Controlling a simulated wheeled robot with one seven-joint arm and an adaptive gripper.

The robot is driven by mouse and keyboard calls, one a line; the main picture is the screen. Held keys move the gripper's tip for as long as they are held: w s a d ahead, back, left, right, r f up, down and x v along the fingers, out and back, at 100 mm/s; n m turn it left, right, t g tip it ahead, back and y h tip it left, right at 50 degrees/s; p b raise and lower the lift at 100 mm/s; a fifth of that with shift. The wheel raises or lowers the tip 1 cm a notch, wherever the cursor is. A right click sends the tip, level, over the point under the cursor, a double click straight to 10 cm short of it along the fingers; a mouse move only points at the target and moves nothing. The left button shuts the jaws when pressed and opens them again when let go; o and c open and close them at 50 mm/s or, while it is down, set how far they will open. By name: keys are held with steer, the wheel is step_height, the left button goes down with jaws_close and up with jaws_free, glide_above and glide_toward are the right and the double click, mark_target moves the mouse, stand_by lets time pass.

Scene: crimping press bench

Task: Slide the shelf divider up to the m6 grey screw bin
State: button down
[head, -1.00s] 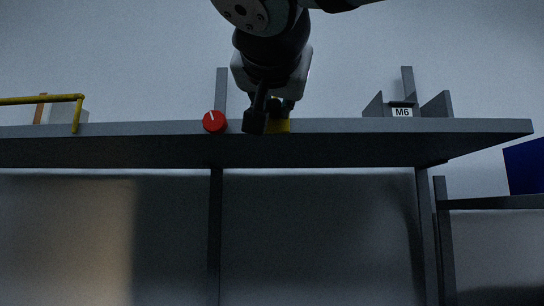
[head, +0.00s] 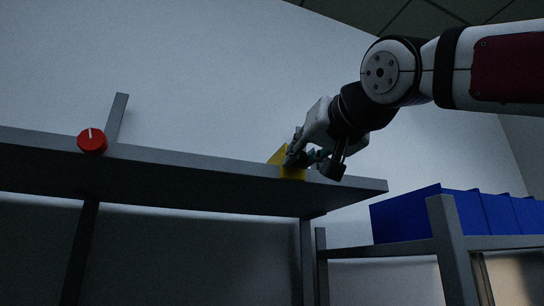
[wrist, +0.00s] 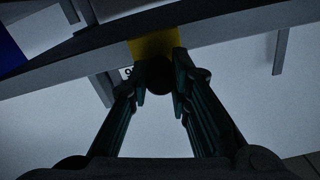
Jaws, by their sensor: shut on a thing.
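The shelf divider is a yellow piece (head: 291,173) at the shelf's front edge, near its right end. In the wrist view the yellow divider (wrist: 154,45) has a dark round knob (wrist: 159,74) between my fingers. My gripper (head: 303,160) is shut on it; the gripper also shows in the wrist view (wrist: 160,88). The M6 grey screw bin is hidden behind my gripper in the head view. In the wrist view part of its label (wrist: 128,72) shows upside down, close beside the divider. I cannot tell whether divider and bin touch.
The grey shelf (head: 190,164) has a red dial (head: 92,141) on its front edge and an upright post (head: 117,118) behind it. Blue bins (head: 420,215) stand on a lower rack at the right. The shelf edge between dial and divider is clear.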

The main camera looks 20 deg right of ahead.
steer(key=shift+d+r, duration=0.15)
steer(key=shift+d, duration=0.25)
steer(key=c, duration=1.5)
jaws_free()
steer(key=shift+d, duration=0.1)
steer(key=shift+o, duration=0.2)
steer(key=s, duration=1.2)
steer(key=shift+a, duration=0.3)
